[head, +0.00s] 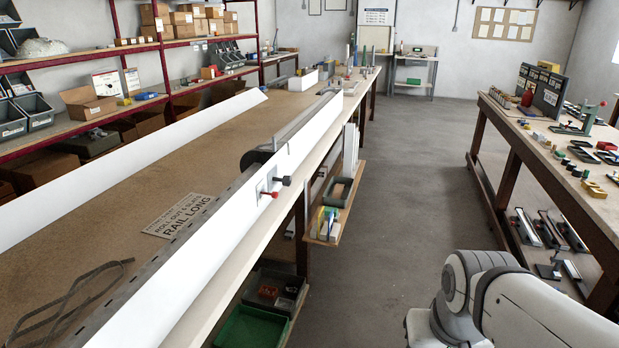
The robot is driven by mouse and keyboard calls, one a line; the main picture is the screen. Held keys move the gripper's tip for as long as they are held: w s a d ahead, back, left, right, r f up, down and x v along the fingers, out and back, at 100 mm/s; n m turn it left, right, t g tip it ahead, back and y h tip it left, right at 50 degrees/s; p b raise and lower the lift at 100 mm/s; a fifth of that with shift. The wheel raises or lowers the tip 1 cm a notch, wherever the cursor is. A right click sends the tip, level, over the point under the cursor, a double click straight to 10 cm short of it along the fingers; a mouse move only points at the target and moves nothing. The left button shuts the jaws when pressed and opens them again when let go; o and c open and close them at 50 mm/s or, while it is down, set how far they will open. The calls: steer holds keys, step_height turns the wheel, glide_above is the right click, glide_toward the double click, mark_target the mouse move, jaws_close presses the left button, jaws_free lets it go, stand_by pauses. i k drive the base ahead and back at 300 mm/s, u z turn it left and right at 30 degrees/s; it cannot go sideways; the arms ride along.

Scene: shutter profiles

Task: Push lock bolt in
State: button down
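A long white profile (225,215) runs along the workbench from the near left to the far middle. On its right face are two small pale plates. A dark knob (286,181) on a short stem stands out from one plate. A red knob (275,194) sits just below and left of it. I cannot tell for sure which is the lock bolt or how far it sticks out. My gripper is out of view; only white links of my arm show at the bottom right, well apart from the knobs.
A dark roller (256,158) lies behind the profile. A side shelf (335,210) with a grey bin juts into the aisle below. The grey floor (410,180) is clear; another bench (550,150) stands right.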

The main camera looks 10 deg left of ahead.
mark_target(273, 195)
steer(key=u, duration=0.2)
steer(key=i, duration=0.85)
steer(key=u, duration=0.65)
